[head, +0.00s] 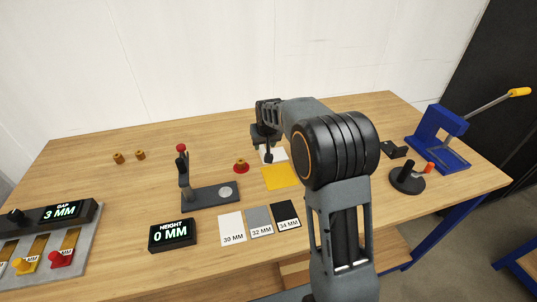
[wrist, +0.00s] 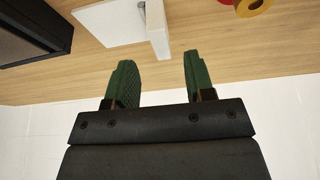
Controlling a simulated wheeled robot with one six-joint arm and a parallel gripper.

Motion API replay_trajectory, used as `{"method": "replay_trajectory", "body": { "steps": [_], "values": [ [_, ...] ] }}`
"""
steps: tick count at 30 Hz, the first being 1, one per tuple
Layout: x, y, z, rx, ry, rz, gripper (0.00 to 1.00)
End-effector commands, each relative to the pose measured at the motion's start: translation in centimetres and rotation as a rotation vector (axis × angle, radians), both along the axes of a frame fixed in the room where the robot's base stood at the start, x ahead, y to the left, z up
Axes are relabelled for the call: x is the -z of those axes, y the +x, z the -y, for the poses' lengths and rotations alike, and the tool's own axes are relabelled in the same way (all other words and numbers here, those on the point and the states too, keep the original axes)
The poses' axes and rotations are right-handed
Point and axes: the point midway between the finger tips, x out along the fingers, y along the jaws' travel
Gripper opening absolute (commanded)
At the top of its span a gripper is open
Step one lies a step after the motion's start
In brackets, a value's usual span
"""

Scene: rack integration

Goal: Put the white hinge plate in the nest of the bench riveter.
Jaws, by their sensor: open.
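The white hinge plate (head: 280,155) lies on the wooden table near the middle, behind the yellow square, partly hidden by my gripper (head: 267,155). In the wrist view the hinge plate (wrist: 112,20) shows a flat leaf and a raised upright flange. My gripper (wrist: 157,64) is open and empty, with green fingers pointing toward the plate. The flange lines up with the gap between the fingertips, with no visible contact. A blue frame with a yellow-tipped lever, apparently the bench riveter (head: 441,137), stands at the table's right. Its nest is not clearly visible.
A black bracket (head: 394,149) and a black round base with a red-tipped handle (head: 407,180) stand left of the riveter. A red and brass piece (head: 241,166) lies left of the yellow square (head: 280,178). A height gauge (head: 212,194) stands further left.

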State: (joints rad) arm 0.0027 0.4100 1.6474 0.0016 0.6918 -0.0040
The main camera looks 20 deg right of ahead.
Motion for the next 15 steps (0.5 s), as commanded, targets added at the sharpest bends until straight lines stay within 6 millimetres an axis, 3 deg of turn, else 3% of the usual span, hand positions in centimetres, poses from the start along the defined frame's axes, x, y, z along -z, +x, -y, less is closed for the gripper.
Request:
{"method": "replay_trajectory", "body": {
  "steps": [15],
  "values": [
    [4.8,1.8,-0.1,0.0,0.0,-0.001,0.49]
  ]
}}
